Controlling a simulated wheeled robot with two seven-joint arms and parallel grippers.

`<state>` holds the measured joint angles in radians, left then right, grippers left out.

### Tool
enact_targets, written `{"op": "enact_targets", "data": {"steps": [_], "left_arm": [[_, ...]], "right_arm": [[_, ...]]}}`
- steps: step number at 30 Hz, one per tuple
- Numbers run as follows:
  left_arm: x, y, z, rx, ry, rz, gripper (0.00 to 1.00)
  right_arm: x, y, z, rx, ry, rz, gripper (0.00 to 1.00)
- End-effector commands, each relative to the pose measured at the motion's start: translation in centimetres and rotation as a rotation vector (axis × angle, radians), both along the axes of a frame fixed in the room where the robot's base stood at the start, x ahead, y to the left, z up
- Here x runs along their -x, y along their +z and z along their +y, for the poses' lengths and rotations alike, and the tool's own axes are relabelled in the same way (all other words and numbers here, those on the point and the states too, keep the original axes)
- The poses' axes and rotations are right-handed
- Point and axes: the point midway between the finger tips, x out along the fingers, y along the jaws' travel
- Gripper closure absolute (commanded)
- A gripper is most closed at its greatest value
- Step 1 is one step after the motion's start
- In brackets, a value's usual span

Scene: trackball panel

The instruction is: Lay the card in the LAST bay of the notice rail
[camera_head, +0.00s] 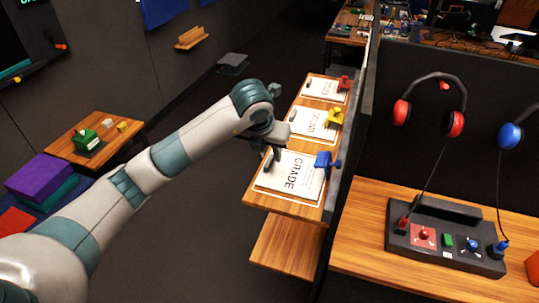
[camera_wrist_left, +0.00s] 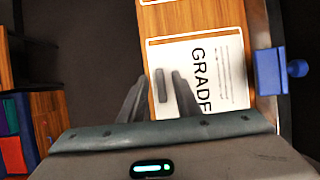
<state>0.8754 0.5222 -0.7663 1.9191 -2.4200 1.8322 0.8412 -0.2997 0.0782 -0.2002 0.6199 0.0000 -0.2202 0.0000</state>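The notice rail (camera_head: 285,207) is a wooden shelf along a partition with bays in a row. The GRADE card (camera_head: 294,183) lies flat in the nearest bay, beside a blue clip (camera_head: 327,160); it also shows in the left wrist view (camera_wrist_left: 222,75). My left gripper (camera_head: 270,160) is over that card's left side. In the wrist view its fingers (camera_wrist_left: 158,92) are spread either side of a small grey tab (camera_wrist_left: 160,84) on the card. Contact with the tab cannot be told. My right gripper is not in view.
A second card (camera_head: 312,125) lies in the middle bay by a yellow clip (camera_head: 335,117), a third (camera_head: 321,89) in the far bay by a red clip (camera_head: 344,84). A desk with a control panel (camera_head: 445,240) stands right, under headphones (camera_head: 452,115).

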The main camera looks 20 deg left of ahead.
Motion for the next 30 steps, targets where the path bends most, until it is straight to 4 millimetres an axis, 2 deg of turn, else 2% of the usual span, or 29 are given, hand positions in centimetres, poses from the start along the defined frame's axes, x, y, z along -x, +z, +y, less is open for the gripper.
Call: {"op": "enact_targets", "data": {"steps": [8, 15, 21, 30], "left_arm": [[1.8, 4.1, 0.1, 0.000, -0.001, -0.007, 0.70], [3.4, 8.0, 0.2, -0.002, 0.000, -0.006, 0.70], [4.1, 9.3, 0.2, -0.002, 0.001, -0.003, 0.70], [4.3, 9.7, 0.2, 0.000, 0.001, -0.001, 0.70]], "right_arm": [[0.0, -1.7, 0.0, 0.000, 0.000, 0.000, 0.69], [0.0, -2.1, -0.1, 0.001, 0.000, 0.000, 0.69], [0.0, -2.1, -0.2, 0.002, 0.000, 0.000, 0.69], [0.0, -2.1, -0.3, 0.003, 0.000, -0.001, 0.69]]}}
